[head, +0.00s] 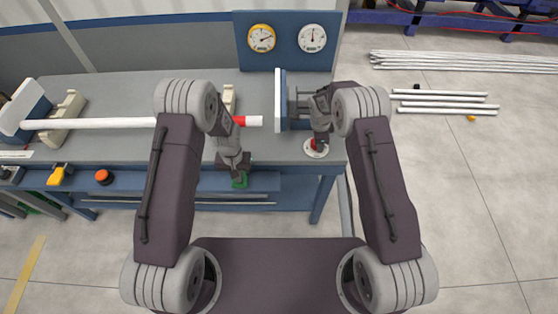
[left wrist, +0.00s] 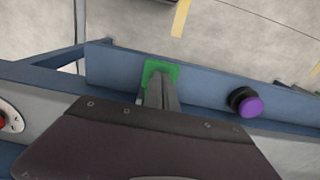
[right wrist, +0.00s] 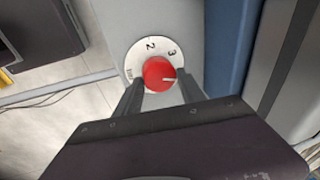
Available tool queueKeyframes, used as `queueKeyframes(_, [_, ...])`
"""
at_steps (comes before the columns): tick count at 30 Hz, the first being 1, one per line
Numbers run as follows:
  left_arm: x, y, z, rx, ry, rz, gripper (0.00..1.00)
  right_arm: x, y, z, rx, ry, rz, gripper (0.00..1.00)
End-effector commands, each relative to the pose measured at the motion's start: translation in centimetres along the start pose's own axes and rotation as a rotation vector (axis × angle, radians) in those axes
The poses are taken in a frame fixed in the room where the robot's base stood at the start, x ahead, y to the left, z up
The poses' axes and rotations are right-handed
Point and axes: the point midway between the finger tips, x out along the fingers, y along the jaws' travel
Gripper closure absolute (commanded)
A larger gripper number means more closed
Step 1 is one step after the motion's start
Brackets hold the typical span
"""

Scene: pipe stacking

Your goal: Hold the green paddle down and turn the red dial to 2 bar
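The red dial (right wrist: 160,73) sits on a white numbered plate (right wrist: 133,56) in the right wrist view. In the head view, the dial (head: 316,145) is partly hidden below my right gripper (head: 319,139). The green paddle (left wrist: 172,68) is on the bench's front rail. My left gripper (left wrist: 160,76) is shut, its fingertips over the paddle. The paddle also shows in the head view (head: 240,180).
A white pipe (head: 95,123) with a red band lies along the bench (head: 150,88). Two gauges, yellow-rimmed (head: 261,38) and white (head: 312,39), stand at the back. A blue upright plate (head: 281,100) stands near my right gripper. A purple knob (left wrist: 245,103) is beside the paddle.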

Motion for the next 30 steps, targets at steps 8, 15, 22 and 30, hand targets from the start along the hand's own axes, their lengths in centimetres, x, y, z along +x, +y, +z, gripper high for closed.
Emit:
queueKeyframes(8, [0.0,0.0,0.0,0.0,0.0,0.0,1.0,-0.5,-1.1,0.0,0.001,-0.004,-0.031,0.86])
queueKeyframes(15, [0.8,0.0,0.0,0.0,-0.001,0.0,1.0,-0.6,-1.2,0.0,0.001,-0.004,-0.035,0.86])
queueKeyframes(22, [1.9,0.0,0.0,0.0,-0.001,0.0,1.0,-0.7,-1.3,0.0,0.001,-0.004,-0.036,0.86])
queueKeyframes(30, [2.1,0.0,0.0,0.0,0.0,0.0,1.0,-0.7,-1.3,0.0,0.001,-0.004,-0.036,0.86])
